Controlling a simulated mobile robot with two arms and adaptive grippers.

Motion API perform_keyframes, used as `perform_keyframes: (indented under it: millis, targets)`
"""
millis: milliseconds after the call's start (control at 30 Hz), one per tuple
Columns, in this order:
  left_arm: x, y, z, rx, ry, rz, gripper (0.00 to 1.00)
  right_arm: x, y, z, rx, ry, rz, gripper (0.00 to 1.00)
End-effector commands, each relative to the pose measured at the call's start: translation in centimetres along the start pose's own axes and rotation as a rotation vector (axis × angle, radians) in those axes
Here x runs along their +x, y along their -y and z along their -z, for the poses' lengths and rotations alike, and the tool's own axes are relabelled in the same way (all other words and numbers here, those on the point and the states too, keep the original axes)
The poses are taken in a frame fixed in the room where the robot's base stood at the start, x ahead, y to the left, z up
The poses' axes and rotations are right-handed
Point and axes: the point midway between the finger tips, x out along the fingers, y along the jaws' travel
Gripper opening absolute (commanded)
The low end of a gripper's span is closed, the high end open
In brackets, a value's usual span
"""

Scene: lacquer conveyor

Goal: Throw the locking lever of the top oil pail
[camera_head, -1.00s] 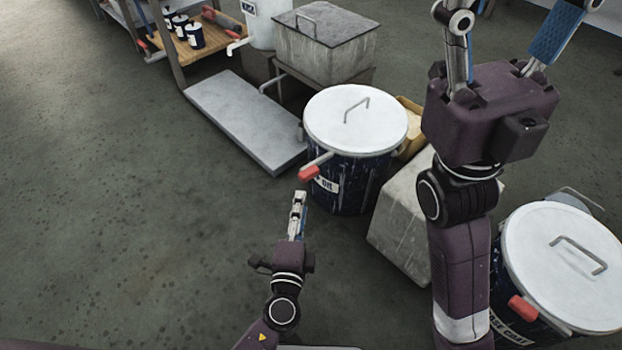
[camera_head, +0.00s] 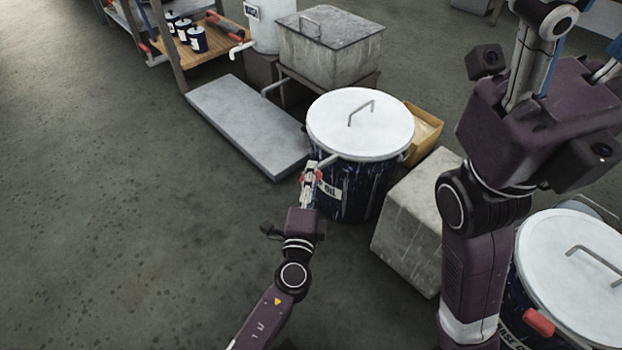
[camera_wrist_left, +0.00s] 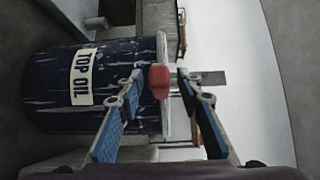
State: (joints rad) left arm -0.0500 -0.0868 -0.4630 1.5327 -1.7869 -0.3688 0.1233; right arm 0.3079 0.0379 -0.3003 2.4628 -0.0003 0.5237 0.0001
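The top oil pail (camera_head: 356,192) is dark blue with a white lid (camera_head: 345,138) and stands on the floor in the middle of the head view. Its label reads TOP OIL in the left wrist view (camera_wrist_left: 83,76). The locking lever has a red grip (camera_wrist_left: 160,82), at the pail's near left side under the rim. My left gripper (camera_head: 314,168) is at the lever. In the left wrist view its fingers (camera_wrist_left: 160,85) stand apart on either side of the red grip, with a small gap showing. My right gripper (camera_head: 575,45) has its fingers spread, tips cut off at the top right.
A grey block (camera_head: 412,225) stands right of the pail, with a yellow bin (camera_head: 424,133) behind. Another lidded pail (camera_head: 575,260) with a red grip is at lower right. A grey platform (camera_head: 245,120) and a metal box (camera_head: 330,55) lie behind. Floor at left is clear.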

Motion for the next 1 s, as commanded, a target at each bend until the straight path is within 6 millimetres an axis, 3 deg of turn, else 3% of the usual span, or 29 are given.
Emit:
perform_keyframes:
  millis: [133,433,1000]
  targets:
    - [-0.02,-0.01,-0.01,0.0,0.0,0.0,0.33,0.02,0.01,0.0,0.0,0.0,0.0,0.57]
    - [-0.04,-0.02,-0.02,0.0,0.001,0.0,0.0,0.02,0.01,0.0,0.0,0.0,0.0,0.57]
    - [0.13,-0.15,-0.4,0.002,-0.037,-0.001,0.0,-0.21,0.02,-0.01,0.0,0.001,0.0,0.57]
